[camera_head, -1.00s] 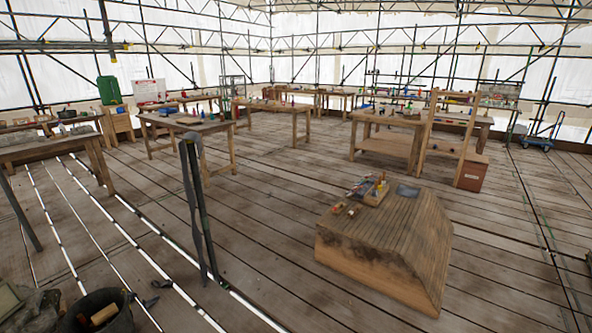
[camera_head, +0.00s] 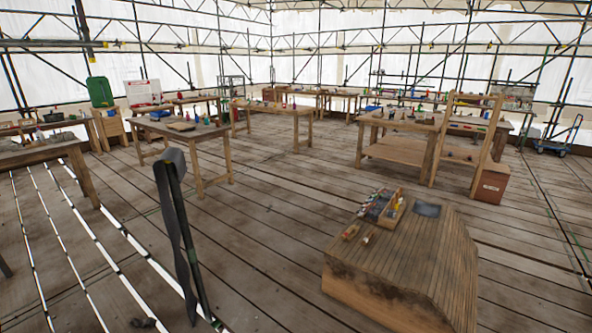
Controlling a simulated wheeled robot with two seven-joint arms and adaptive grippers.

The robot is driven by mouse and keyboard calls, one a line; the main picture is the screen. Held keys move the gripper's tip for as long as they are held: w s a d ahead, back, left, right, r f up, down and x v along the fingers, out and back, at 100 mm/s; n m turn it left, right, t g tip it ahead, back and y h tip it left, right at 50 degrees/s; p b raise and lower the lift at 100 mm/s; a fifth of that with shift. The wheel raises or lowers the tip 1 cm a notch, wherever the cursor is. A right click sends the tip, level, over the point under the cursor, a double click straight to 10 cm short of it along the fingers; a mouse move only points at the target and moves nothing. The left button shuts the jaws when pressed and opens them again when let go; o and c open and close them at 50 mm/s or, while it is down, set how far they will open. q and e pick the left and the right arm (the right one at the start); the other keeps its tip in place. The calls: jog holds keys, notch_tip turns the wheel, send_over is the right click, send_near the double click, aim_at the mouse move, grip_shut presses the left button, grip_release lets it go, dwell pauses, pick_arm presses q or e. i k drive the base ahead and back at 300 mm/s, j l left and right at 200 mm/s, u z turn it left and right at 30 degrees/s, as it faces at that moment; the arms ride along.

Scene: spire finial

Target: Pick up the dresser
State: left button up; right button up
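I cannot pick out a dresser with certainty. A low wooden block (camera_head: 425,259) with a boarded top and one sloping side stands on the floor at the right front. A small wooden tray (camera_head: 397,212) on it holds several small tools, too small to name. Small loose pieces (camera_head: 350,232) lie in front of the tray, and a dark grey sheet or patch (camera_head: 427,209) lies beside it. Neither gripper is in view.
A dark post (camera_head: 176,220) with a strap stands in the left foreground. Workbenches (camera_head: 185,132) with small items stand beyond. A shelf frame (camera_head: 462,140) and a brown box (camera_head: 491,184) are at the right. The middle plank floor is clear.

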aim_at(350, 234)
jog(key=i+z, duration=0.15)
jog(key=i, duration=0.35)
jog(key=i+j+z, duration=0.15)
jog(key=i, duration=0.35)
jog(key=i+j+z, duration=0.2)
jog(key=i+z, duration=0.2)
jog(key=i+j+z, duration=1.15)
jog(key=j, duration=0.15)
jog(key=k, duration=0.05)
